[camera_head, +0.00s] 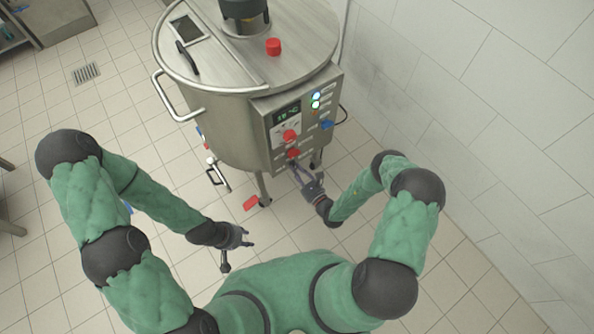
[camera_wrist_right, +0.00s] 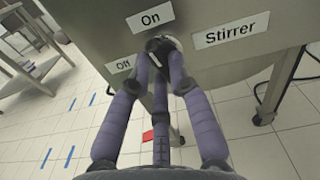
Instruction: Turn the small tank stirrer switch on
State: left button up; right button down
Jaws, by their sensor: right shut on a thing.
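The stirrer switch (camera_wrist_right: 164,42) is a small rotary knob on the steel control box of the tank (camera_head: 215,125). In the right wrist view it sits between an "On" label above, an "Off" label to the lower left and a "Stirrer" label to the right. My right gripper (camera_wrist_right: 162,60) has its fingertips closed around the knob, which they partly hide; I cannot tell which way it points. In the head view, the right gripper (camera_head: 297,170) reaches up to the lower part of the panel. My left gripper (camera_head: 249,240) is open and empty, low and away from the tank.
The panel also carries a small display (camera_head: 288,112), a red knob (camera_head: 289,136), lit buttons (camera_head: 315,99) and a blue knob (camera_head: 327,125). A tiled wall (camera_head: 450,110) stands close on the right. A red pedal-like piece (camera_head: 250,203) lies by the tank's leg.

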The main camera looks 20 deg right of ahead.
jog(key=shift+m, duration=1.1)
jog(key=c, duration=1.1)
grip_release()
jog(key=shift+c, duration=0.2)
jog(key=v, duration=1.2)
